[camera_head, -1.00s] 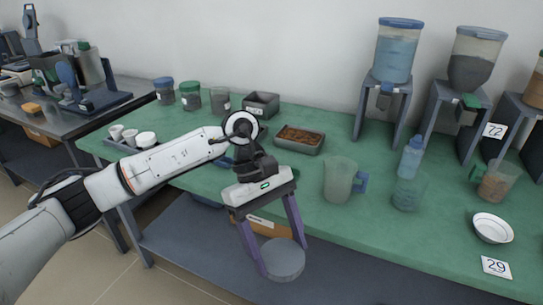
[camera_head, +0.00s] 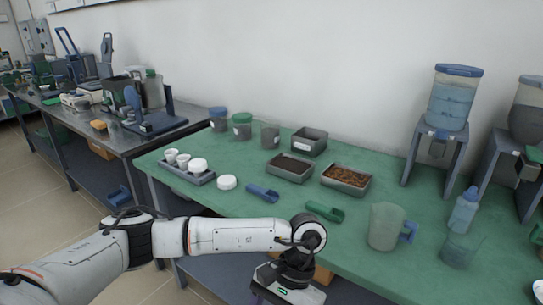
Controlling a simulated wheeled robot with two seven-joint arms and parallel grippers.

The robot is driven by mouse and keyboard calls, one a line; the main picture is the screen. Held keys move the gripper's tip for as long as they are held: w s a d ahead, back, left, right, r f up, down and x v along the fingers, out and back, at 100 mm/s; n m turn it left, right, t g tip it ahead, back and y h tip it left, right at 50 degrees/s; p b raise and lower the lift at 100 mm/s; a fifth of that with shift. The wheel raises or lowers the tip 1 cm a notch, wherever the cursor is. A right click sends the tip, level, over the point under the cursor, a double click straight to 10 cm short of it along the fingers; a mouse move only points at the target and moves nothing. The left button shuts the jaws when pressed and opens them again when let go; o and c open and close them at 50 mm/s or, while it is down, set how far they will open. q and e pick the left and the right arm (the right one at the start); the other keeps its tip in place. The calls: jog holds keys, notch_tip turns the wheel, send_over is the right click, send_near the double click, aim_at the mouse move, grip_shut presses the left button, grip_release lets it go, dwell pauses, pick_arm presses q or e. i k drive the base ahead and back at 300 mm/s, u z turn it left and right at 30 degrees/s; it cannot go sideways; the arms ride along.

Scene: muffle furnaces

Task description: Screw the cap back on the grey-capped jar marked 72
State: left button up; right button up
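Three jars stand at the back of the green table: a blue-capped jar (camera_head: 218,119), a green-capped jar (camera_head: 242,126) and a grey jar (camera_head: 270,136) on the right with a pale label. I cannot read any number on them, nor tell surely whether the grey jar is capped. My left gripper (camera_head: 286,287) is at the bottom edge, in front of the table and well short of the jars. Its fingers are cut off by the frame, so whatever they hold is hidden. My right gripper is not in view.
Behind my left arm lie a tray with white cups (camera_head: 188,171), a white round dish (camera_head: 226,182), a blue scoop (camera_head: 262,192) and a green scoop (camera_head: 324,211). Grey bins (camera_head: 309,141) stand near the jars. A pitcher (camera_head: 386,227) and bottle (camera_head: 464,211) stand right.

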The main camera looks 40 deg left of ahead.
aim_at(269, 129)
jog(key=z, duration=3)
jog(key=k, duration=2.8)
jog(key=u, duration=2.65)
